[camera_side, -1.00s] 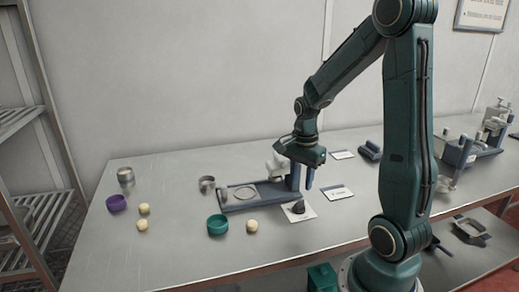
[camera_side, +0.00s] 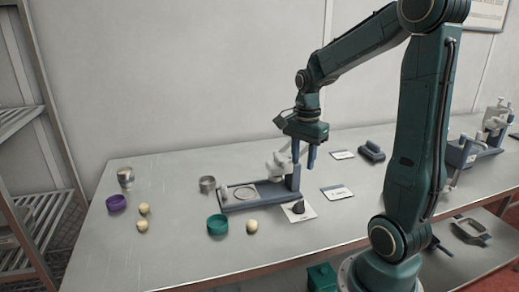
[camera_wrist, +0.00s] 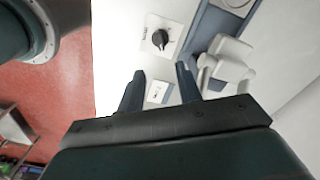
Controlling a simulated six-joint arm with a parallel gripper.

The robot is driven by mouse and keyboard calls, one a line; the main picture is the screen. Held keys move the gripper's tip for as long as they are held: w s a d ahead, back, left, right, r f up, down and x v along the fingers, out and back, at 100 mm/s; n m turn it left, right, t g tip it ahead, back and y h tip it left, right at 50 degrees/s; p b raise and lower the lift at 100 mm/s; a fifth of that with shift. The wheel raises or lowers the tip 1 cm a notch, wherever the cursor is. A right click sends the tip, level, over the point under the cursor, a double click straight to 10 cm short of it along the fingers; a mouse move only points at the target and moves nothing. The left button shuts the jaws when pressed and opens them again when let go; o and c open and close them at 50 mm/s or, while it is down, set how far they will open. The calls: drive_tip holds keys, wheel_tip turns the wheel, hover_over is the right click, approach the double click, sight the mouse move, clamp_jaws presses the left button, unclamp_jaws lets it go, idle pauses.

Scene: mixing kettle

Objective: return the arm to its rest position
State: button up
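My gripper (camera_side: 304,155) hangs over the back right part of the bench, above the right end of the blue-grey fixture (camera_side: 236,204). In the wrist view its two fingers (camera_wrist: 160,90) are spread apart with nothing between them, so it is open and empty. A white clamp-like part (camera_side: 278,166) stands on the fixture close to the left of the fingers; it also shows in the wrist view (camera_wrist: 227,62). A dark knob (camera_side: 298,207) on a white plate sits in front of the fixture and shows in the wrist view (camera_wrist: 160,39).
A teal ring (camera_side: 217,225), a purple ring (camera_side: 116,202), several pale balls (camera_side: 251,226), a metal cup (camera_side: 125,177) and a metal ring (camera_side: 207,184) are on the bench. White cards (camera_side: 337,192) lie right of the fixture. Another machine (camera_side: 462,152) stands at right.

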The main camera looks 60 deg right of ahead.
drive_tip(key=s+a+r+n+t, duration=0.2)
drive_tip(key=s+a+r+n, duration=0.1)
drive_tip(key=a+n, duration=0.6)
drive_tip(key=s+a+r+n+t, duration=0.3)
drive_tip(key=a+n, duration=0.6)
drive_tip(key=n, duration=0.3)
drive_tip(key=shift+s+a+r+t, duration=0.3)
drive_tip(key=shift+s+r, duration=0.25)
drive_tip(key=shift+r, duration=0.3)
